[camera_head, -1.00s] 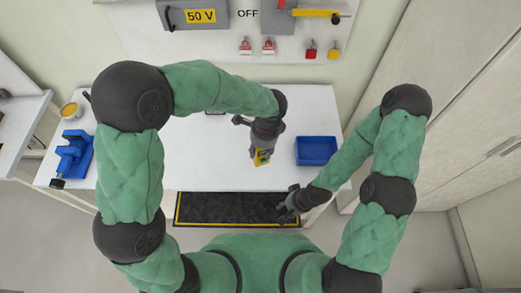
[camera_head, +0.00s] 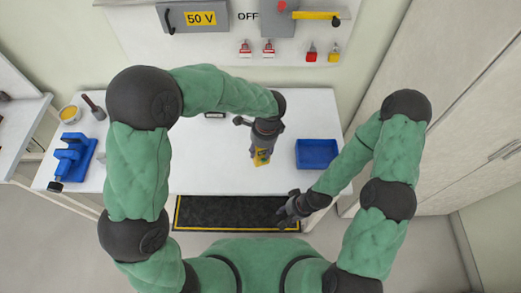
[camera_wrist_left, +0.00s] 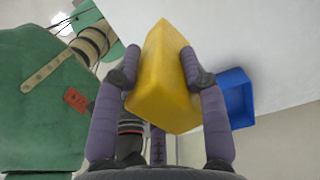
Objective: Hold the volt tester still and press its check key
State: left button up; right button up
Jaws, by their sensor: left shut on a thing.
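The volt tester (camera_head: 261,160) is a small yellow block held above the front part of the white table. My left gripper (camera_head: 262,148) is shut on it, pointing down. In the left wrist view the tester (camera_wrist_left: 165,75) sits between both fingers and shows plain yellow faces. Its check key cannot be made out in either view. My right gripper (camera_head: 288,210) is low and to the right of the tester, apart from it, near the table's front edge. It is too small and dark to tell whether its fingers are open.
A blue tray (camera_head: 316,154) stands on the table to the right of the tester. A blue vise (camera_head: 72,158) is at the left end. A wall panel with a 50 V box (camera_head: 193,17) and several padlocks is behind. A black mat (camera_head: 225,213) lies on the floor in front.

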pick_arm(q)
jog(key=w+f+b, duration=0.1)
jog(key=w+f, duration=0.2)
jog(key=w+f+b, duration=0.1)
jog(key=w+f, duration=0.2)
jog(key=w, duration=0.1)
jog(key=shift+w+f+b, duration=0.1)
jog(key=shift+f+b, duration=0.2)
jog(key=shift+b, duration=0.05)
pick_arm(e)
notch_tip(320, 180, down, 3)
jog(key=shift+r, duration=0.1)
dwell(1.6)
pick_arm(q)
jog(key=shift+s+a+f, duration=0.1)
jog(key=shift+s+f, duration=0.1)
jog(key=shift+f, duration=0.05)
dwell(0.9)
